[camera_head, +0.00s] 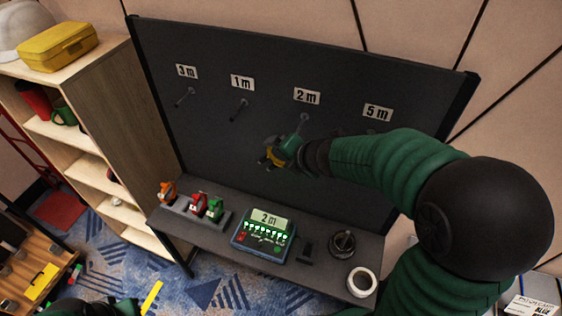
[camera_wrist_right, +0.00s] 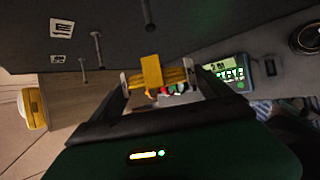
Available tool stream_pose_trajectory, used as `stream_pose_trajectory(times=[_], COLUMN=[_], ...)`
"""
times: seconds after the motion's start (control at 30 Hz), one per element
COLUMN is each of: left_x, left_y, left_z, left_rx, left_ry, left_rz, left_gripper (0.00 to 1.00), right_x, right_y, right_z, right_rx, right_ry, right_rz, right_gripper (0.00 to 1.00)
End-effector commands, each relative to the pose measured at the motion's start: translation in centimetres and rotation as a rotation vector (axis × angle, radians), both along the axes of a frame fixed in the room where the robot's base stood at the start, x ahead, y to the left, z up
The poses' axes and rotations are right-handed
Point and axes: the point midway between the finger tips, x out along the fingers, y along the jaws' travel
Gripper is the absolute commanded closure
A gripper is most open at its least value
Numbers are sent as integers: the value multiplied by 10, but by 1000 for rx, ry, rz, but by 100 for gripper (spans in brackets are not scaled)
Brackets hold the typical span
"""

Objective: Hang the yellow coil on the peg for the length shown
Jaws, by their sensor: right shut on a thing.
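The yellow coil (camera_head: 270,158) is held in my right gripper (camera_head: 277,153), in front of the dark board and below the 2 m peg (camera_head: 301,125). In the right wrist view the yellow coil (camera_wrist_right: 152,72) sits between the two fingers of my right gripper (camera_wrist_right: 158,80), which is shut on it. The coil is apart from the pegs. The tester's screen (camera_head: 267,219) reads 2 m. The 3 m peg (camera_head: 185,97) and 1 m peg (camera_head: 239,111) are bare. The 5 m label (camera_head: 377,112) shows, but my right arm hides much below it. My left gripper is not seen.
The bench (camera_head: 190,239) below the board holds orange, red and green coils (camera_head: 199,205) on a stand at left. A dark round stand (camera_head: 343,243) and a white roll (camera_head: 361,282) are at right. A wooden shelf (camera_head: 145,105) stands left of the board.

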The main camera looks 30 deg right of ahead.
Motion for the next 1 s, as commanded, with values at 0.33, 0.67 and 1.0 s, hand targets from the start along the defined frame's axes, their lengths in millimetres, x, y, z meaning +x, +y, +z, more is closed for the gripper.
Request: stream_pose_trajectory(times=[0.33, 0.67, 1.0], left_x=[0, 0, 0], left_y=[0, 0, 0], left_z=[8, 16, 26], left_rx=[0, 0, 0], left_ry=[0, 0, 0], left_rz=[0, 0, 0], left_gripper=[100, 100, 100], right_x=[19, 37, 55], right_y=[-23, -42, -66], right_z=[2, 2, 1], right_rx=[-1, -1, -1], right_ry=[-1, -1, 0], right_rz=[2, 2, 1], right_gripper=[58, 58, 58])
